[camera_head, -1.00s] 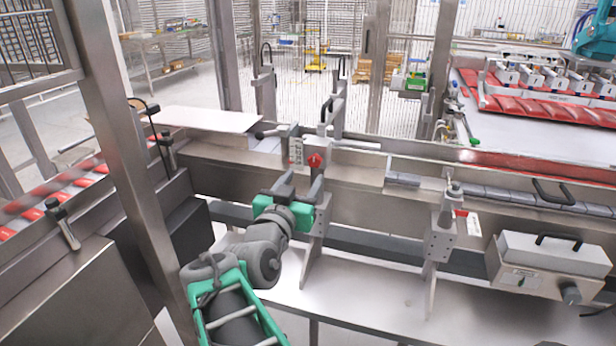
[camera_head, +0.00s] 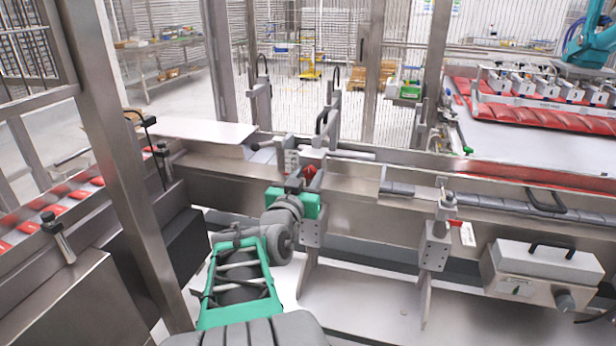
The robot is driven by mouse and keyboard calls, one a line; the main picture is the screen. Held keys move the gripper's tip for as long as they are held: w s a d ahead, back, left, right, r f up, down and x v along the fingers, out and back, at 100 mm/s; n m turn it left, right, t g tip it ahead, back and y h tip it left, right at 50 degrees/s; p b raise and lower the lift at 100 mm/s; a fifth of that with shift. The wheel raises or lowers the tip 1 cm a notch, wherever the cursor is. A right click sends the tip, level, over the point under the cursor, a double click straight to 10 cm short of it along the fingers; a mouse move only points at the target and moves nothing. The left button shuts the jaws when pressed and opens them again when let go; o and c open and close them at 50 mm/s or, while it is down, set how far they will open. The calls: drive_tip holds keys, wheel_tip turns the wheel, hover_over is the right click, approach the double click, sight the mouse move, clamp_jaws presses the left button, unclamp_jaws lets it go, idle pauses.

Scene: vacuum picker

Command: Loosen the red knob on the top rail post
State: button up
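The red knob (camera_head: 310,171) sits on the top rail post (camera_head: 291,160), beside a white scale label. My gripper (camera_head: 305,182) is right at the knob, coming from the front and below. Its dark fingers rise from the green gripper body and partly cover the knob's lower part. The fingers look spread to either side of the knob, but whether they touch it cannot be told at this size.
The metal conveyor rail runs left to right behind my gripper. A second post (camera_head: 438,228) and a grey control box (camera_head: 541,270) stand to the right. A tall steel frame post (camera_head: 127,150) stands close on the left. Red packs lie on the far right conveyor.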

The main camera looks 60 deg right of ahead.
clamp_jaws()
